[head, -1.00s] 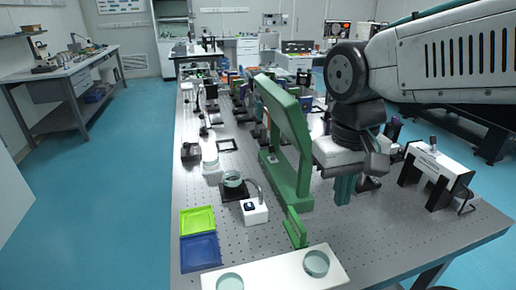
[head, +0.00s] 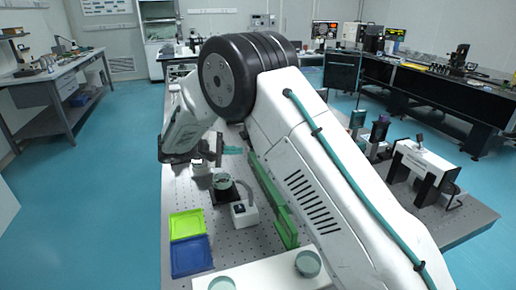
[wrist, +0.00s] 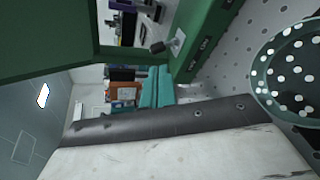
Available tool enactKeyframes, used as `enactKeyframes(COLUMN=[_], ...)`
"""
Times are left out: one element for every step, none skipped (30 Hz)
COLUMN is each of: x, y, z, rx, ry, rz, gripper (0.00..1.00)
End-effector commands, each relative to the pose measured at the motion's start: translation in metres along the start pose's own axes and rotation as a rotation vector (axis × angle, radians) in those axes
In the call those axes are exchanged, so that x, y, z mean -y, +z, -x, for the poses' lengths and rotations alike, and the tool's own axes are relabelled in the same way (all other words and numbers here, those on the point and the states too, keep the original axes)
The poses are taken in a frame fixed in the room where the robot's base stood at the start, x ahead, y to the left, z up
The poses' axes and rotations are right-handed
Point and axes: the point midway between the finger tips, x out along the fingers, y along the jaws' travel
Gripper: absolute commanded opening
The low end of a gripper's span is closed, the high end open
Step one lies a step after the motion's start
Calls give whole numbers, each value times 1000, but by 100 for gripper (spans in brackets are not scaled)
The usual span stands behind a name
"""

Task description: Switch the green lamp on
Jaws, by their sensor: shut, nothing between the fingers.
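A tall green frame (head: 270,192) stands on the perforated table, partly hidden by my arm in the head view; I take it for the green lamp. In the wrist view its green body (wrist: 206,38) is close, with dark labels. A small switch-like lever with a black tip (wrist: 158,47) shows beside it; whether it is set on or off I cannot tell. My gripper (head: 232,150) is at the left of the frame in the head view. Its teal fingers (wrist: 155,88) are shut and empty in the wrist view. Contact with the lever cannot be made out.
Lime (head: 187,224) and blue (head: 192,257) trays lie in front. A white box on black legs (head: 425,162) stands right. The left floor is clear.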

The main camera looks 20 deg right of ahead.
Motion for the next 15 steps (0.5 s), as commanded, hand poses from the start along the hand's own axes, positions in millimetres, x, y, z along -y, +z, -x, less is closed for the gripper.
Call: enactKeyframes(x=[5,6,8,8,10,10,11,11,11,11,11,11,11,11,11], y=[-18,-26,-34,-39,-44,-48,-51,-53,-55,-56,-56,-56,-56,-56,-56], z=[4,6,8,10,11,12,13,13,14,14,14,14,14,14,14], rx=[-11,-16,-23,-28,-31,-34,-37,-38,-39,-40,-40,-40,-40,-40,-40], ry=[55,83,114,134,150,167,178,186,193,196,198,199,198,198,198], rz=[26,36,48,54,60,66,70,73,75,76,77,77,77,77,76], gripper=[0,0,0,0,0,0,0,0,0,0,0,0,0,0,0])
